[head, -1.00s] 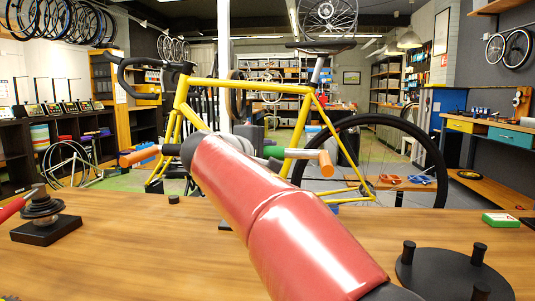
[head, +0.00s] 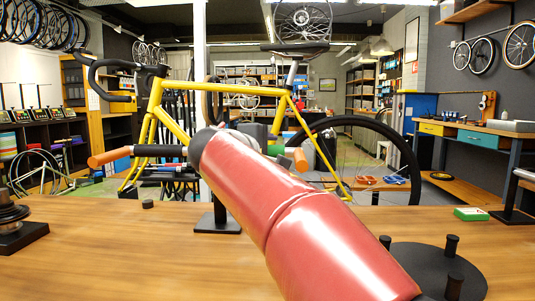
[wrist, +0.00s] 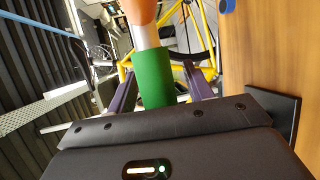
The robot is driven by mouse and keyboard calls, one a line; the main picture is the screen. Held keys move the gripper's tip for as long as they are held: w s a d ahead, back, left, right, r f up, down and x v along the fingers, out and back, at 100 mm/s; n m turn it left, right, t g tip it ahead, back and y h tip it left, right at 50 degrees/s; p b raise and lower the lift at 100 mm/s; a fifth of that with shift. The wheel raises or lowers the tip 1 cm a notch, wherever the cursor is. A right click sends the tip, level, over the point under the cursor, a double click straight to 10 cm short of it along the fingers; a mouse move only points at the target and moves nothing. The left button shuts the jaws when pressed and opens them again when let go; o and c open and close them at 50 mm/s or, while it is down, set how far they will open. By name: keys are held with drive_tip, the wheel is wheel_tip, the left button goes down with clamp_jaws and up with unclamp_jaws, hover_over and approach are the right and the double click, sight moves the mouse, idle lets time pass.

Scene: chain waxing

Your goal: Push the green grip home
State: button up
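The green grip (wrist: 156,78) is a short cylinder around a pale bar (wrist: 139,38). In the wrist view it lies between the two fingers of my gripper (wrist: 161,72). A gap shows beside the right finger, and contact on the left is unclear. An orange piece (wrist: 138,10) lies beyond a bare stretch of bar. In the head view the green grip (head: 276,150) shows partly behind my red arm. The bar has an orange end at left (head: 110,157) and another at right (head: 298,160). My gripper is mostly hidden there.
A black stand (head: 218,218) rises from the wooden table (head: 150,255) below the bar. A round black pegged base (head: 432,262) is at front right, a small green box (head: 470,214) behind it. A dark stepped piece (head: 14,232) is at left. A yellow bicycle (head: 170,118) stands beyond.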

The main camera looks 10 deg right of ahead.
drive_tip(key=v, duration=0.7)
drive_tip(key=shift+s+a+b, duration=0.2)
drive_tip(key=shift+s+b, duration=0.15)
drive_tip(key=shift+b, duration=0.05)
drive_tip(key=shift+r, duration=0.1)
